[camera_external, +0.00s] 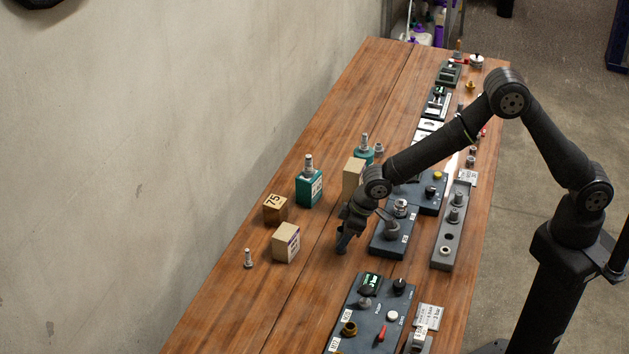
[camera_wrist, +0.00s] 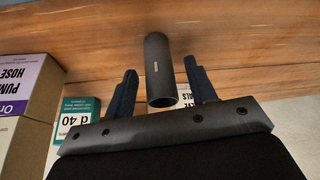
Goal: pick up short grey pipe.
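The short grey pipe (camera_wrist: 158,68) is a dark grey hollow tube with a small pale mark on its side. In the wrist view it lies between the two fingers of my gripper (camera_wrist: 161,66), its open end toward the camera. My gripper is open, with a visible gap on each side of the pipe. In the external view my gripper (camera_external: 342,241) is low over the wooden table, left of the dark blocks. There the pipe cannot be told apart from the dark fingers.
On the wooden table (camera_external: 325,270), a beige box (camera_external: 286,243), a wooden block marked 75 (camera_external: 275,208), a teal box (camera_external: 309,188) and a small bolt (camera_external: 248,258) stand left of my gripper. A dark fixture block (camera_external: 393,237) is close on its right. A control panel (camera_external: 368,318) is in front.

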